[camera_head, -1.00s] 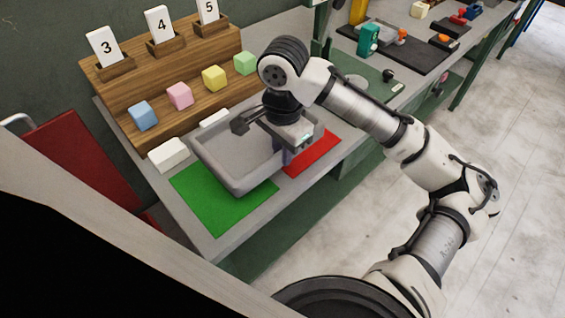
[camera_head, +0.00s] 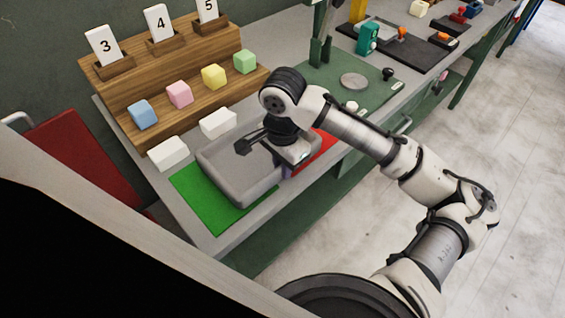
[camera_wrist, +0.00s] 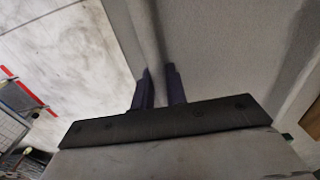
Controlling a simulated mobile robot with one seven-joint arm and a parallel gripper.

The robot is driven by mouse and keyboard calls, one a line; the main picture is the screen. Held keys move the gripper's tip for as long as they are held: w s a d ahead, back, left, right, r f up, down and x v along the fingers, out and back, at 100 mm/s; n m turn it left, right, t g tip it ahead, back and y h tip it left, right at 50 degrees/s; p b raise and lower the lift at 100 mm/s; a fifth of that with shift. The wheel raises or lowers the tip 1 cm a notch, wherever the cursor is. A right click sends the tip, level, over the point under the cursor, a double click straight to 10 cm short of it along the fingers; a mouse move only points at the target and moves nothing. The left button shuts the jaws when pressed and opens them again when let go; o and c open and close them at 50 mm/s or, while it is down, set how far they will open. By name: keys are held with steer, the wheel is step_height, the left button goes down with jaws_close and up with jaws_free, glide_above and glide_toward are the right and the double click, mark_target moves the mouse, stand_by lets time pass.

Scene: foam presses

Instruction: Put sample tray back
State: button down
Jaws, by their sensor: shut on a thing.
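The grey sample tray (camera_head: 232,172) is at the near edge of the table, over the green mat (camera_head: 205,199) and partly in front of the red mat (camera_head: 322,150). My gripper (camera_head: 286,168) is shut on the tray's right-hand wall. In the wrist view the two dark fingers (camera_wrist: 160,80) pinch the tray's wall (camera_wrist: 145,25), with a broad grey tray surface (camera_wrist: 215,50) beside it. My wrist hides the tray's far right part. I cannot tell whether the tray touches the table.
Two white blocks (camera_head: 168,153) (camera_head: 218,123) lie behind the tray. A wooden stepped rack (camera_head: 185,75) holds number cards and several coloured cubes. A green press base (camera_head: 335,80) is at the right. Floor lies beyond the table's front edge.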

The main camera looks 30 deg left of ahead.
steer(key=c, duration=1.4)
jaws_free()
steer(key=shift+r, duration=0.1)
step_height(320, 180, up, 13)
steer(key=shift+b, duration=0.3)
steer(key=shift+f, duration=0.2)
